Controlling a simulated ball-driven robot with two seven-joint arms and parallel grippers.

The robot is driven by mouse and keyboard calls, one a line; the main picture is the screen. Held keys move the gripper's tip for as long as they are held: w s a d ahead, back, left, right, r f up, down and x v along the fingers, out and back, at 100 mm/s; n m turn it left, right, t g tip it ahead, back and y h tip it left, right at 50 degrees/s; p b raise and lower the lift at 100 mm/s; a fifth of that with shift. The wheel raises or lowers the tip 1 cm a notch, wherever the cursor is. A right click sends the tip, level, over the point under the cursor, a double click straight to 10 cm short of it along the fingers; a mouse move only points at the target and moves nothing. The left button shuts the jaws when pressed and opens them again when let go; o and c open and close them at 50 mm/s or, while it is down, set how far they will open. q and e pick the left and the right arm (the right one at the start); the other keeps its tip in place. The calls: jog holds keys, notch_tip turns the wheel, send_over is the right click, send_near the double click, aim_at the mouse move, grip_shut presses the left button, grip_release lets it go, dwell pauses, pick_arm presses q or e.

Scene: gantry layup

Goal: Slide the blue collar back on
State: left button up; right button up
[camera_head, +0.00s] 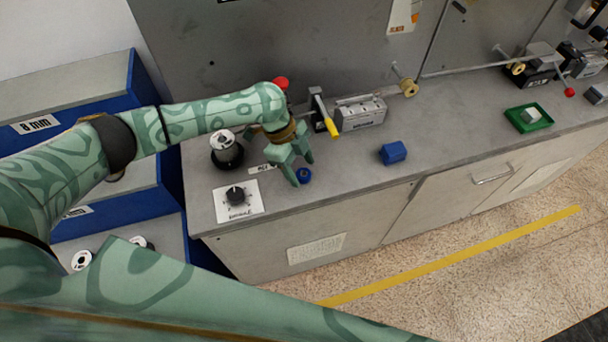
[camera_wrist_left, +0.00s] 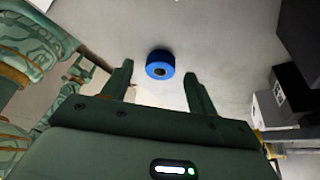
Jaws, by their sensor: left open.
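The blue collar (camera_head: 304,175) is a small ring with a dark hole, lying on the grey bench top near its front edge. In the left wrist view the collar (camera_wrist_left: 160,65) shows ahead of the fingertips, between their lines. My left gripper (camera_head: 295,168) is open, pointing down, its fingers beside the collar. In the left wrist view the open fingers of the left gripper (camera_wrist_left: 157,80) hold nothing. I cannot tell whether a finger touches the collar.
A black spool holder (camera_head: 228,155) and a dial on a white plate (camera_head: 237,197) stand left of the gripper. A grey machine block (camera_head: 361,112) with a yellow-tipped lever is behind right. A blue block (camera_head: 393,152) and green tray (camera_head: 529,118) lie right, with bare bench between.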

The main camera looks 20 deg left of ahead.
pick_arm(q)
jog(key=shift+d+f, duration=0.2)
jog(key=shift+f, duration=0.45)
jog(key=shift+s+r, duration=0.1)
jog(key=c, duration=1.1)
jog(key=shift+r, duration=0.1)
